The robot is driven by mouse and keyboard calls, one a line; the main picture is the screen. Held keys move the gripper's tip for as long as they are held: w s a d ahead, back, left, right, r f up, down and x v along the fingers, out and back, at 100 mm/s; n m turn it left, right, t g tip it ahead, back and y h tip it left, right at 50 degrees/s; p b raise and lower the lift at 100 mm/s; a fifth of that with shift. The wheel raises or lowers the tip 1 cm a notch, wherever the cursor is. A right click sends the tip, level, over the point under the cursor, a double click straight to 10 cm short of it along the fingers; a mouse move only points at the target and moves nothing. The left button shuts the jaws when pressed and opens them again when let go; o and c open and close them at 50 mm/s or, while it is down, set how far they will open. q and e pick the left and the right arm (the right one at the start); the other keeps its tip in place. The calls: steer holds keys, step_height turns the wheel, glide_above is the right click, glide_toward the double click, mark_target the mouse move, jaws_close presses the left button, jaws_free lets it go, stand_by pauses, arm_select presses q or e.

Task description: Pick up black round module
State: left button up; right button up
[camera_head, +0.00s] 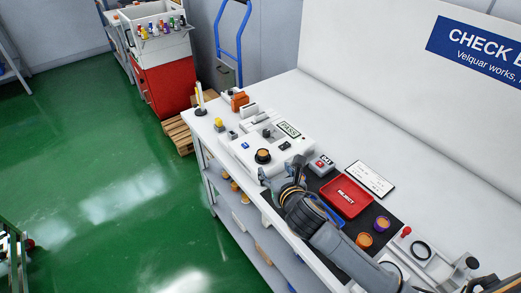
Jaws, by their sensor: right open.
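A black round module (262,156) with an orange-brown top sits on the white test fixture (285,124) on the bench. My right gripper (279,172) is open and empty, just in front and slightly to the right of the module, with its arm coming in from the lower right. Its fingers are small in the picture, and I cannot tell whether they touch the fixture's edge. The module is not between the fingers as far as I can see. My left gripper is not in view.
A red REJECT tray (347,196), a grey button box (321,165), a white card (370,179) and orange (364,240) and purple-rimmed (382,223) round parts lie right of the fixture. Small parts stand at the bench's far left end. The back bench strip is clear.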

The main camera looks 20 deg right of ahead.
mark_target(262, 152)
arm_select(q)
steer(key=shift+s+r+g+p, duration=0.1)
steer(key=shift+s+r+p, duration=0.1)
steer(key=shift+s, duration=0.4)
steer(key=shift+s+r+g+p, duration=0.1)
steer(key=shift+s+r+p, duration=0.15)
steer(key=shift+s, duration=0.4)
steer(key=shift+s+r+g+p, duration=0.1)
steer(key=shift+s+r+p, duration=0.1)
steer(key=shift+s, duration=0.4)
arm_select(e)
steer(key=shift+a+x, duration=0.2)
steer(key=shift+x, duration=6.25)
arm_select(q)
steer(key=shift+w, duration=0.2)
arm_select(e)
steer(key=c, duration=1.2)
